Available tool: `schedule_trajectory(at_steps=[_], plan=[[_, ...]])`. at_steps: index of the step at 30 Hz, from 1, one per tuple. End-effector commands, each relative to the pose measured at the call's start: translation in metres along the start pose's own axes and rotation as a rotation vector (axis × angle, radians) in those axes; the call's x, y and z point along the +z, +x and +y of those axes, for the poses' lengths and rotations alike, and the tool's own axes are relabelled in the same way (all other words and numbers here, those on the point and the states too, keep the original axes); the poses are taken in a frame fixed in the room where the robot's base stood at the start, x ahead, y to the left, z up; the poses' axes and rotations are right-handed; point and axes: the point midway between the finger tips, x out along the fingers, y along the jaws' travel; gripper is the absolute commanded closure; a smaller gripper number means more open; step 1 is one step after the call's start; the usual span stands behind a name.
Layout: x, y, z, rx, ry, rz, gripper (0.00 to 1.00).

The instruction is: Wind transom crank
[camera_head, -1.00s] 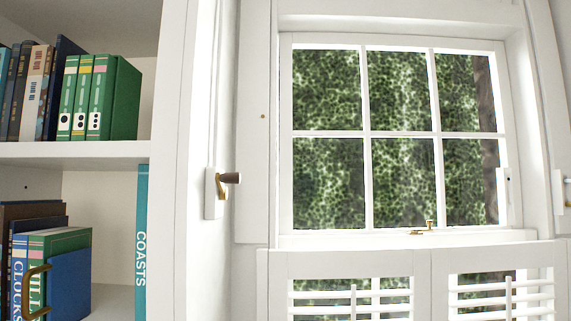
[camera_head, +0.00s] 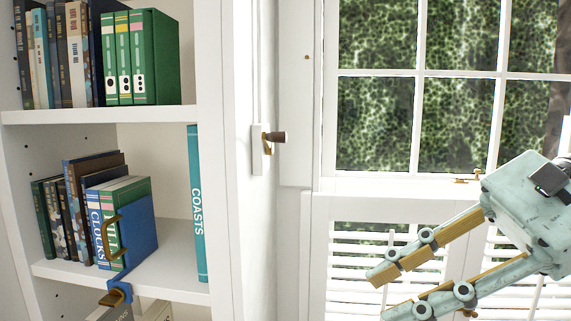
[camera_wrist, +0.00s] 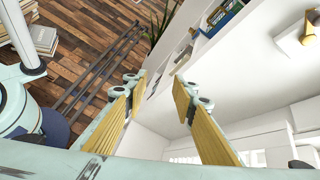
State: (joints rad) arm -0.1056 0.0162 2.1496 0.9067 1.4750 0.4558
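The crank (camera_head: 276,137) has a brown knob on a brass arm. It sits on a white plate (camera_head: 259,150) on the wall left of the window. A brass and white fitting, apparently the crank, shows at the upper right of the wrist view (camera_wrist: 309,32). My gripper (camera_head: 382,298) is at the lower right of the head view, below and right of the crank and apart from it. Its fingers point left. Its two padded fingers are spread, with nothing between them in the wrist view (camera_wrist: 160,85).
A white bookcase (camera_head: 155,116) with books stands left of the crank. The window (camera_head: 420,75) and louvred shutters (camera_head: 355,260) are to the right. Wooden floor (camera_wrist: 85,50) lies below.

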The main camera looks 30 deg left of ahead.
Motion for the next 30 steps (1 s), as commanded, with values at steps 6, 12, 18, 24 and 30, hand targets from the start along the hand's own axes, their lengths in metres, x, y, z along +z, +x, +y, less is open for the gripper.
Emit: schedule_trajectory(at_steps=[6, 12, 18, 24, 30], plan=[[0.025, -0.013, -0.054, -0.043, 0.081, -0.131, 0.75], [0.044, -0.025, -0.101, -0.079, 0.151, -0.251, 0.75], [0.059, -0.039, -0.148, -0.112, 0.218, -0.373, 0.75], [0.07, -0.054, -0.19, -0.142, 0.274, -0.485, 0.75], [0.075, -0.065, -0.215, -0.158, 0.307, -0.556, 0.75]])
